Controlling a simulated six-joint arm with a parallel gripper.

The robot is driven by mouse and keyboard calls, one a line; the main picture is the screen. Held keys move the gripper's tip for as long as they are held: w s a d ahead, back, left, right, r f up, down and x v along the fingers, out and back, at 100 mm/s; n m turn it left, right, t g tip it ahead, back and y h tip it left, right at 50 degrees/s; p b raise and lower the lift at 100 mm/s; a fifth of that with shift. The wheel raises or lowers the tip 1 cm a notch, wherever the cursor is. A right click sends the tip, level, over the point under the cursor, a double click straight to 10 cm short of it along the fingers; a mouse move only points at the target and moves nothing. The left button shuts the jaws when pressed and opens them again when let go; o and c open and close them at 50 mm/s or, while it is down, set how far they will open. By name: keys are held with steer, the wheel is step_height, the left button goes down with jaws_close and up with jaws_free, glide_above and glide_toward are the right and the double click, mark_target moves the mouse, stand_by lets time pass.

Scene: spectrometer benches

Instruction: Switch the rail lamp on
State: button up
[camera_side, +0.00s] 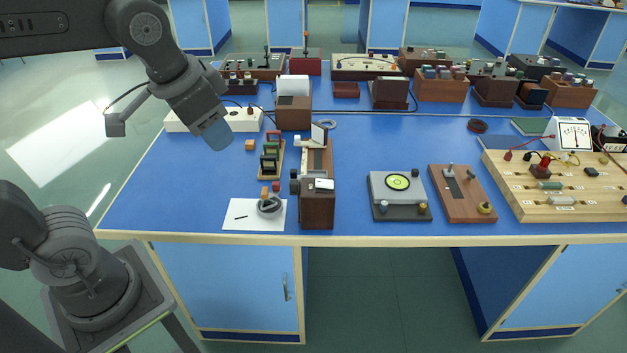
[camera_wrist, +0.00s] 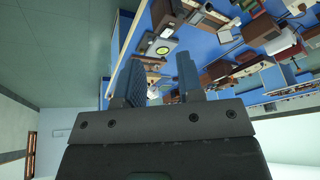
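What looks like the rail lamp is a dark brown wooden box (camera_side: 317,210) at the near end of a short wooden rail (camera_side: 316,160), upright on the blue bench in the side view. A small white plate (camera_side: 324,184) lies on its top, and a dark knob (camera_side: 295,186) is at its left. The switch position is too small to tell. My gripper (camera_side: 217,134) hangs in the air above the bench's left part, left of the rail and apart from everything. In the wrist view my gripper (camera_wrist: 157,72) has its two blue fingers well apart with nothing held.
A stand of dark green-black pieces (camera_side: 271,158) and a white sheet (camera_side: 240,216) with a round grey item (camera_side: 270,205) lie left of the lamp box. A yellow-dial instrument (camera_side: 398,182) stands to its right. A white power strip (camera_side: 240,118) lies behind. Bench left of the sheet is clear.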

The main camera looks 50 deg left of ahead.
steer(key=o, duration=0.3)
steer(key=w+r+m+g, duration=0.1)
steer(key=w, duration=0.5)
steer(key=shift+d+r+m+g, duration=0.2)
steer(key=shift+r+m+g, duration=0.1)
steer(key=shift+r, duration=0.05)
steer(key=w, duration=0.2)
steer(key=w+m+g, duration=0.1)
steer(key=w, duration=0.2)
steer(key=w+d+m+g+y, duration=0.1)
steer(key=w, duration=0.2)
steer(key=shift+w+f, duration=0.1)
steer(key=shift+f, duration=0.25)
steer(key=m+g+y, duration=0.1)
steer(key=m+g, duration=0.1)
glide_above(319, 181)
steer(key=d, duration=0.3)
steer(key=d+x, duration=0.1)
steer(key=x, duration=0.3)
steer(key=w+f+m+g+y, duration=0.1)
steer(key=w+f+m+g, duration=0.1)
steer(key=w+f, duration=0.3)
steer(key=x, duration=0.9)
steer(key=d+x, duration=0.1)
steer(key=x, duration=0.4)
steer(key=shift+f, duration=0.3)
steer(key=shift+c, duration=0.4)
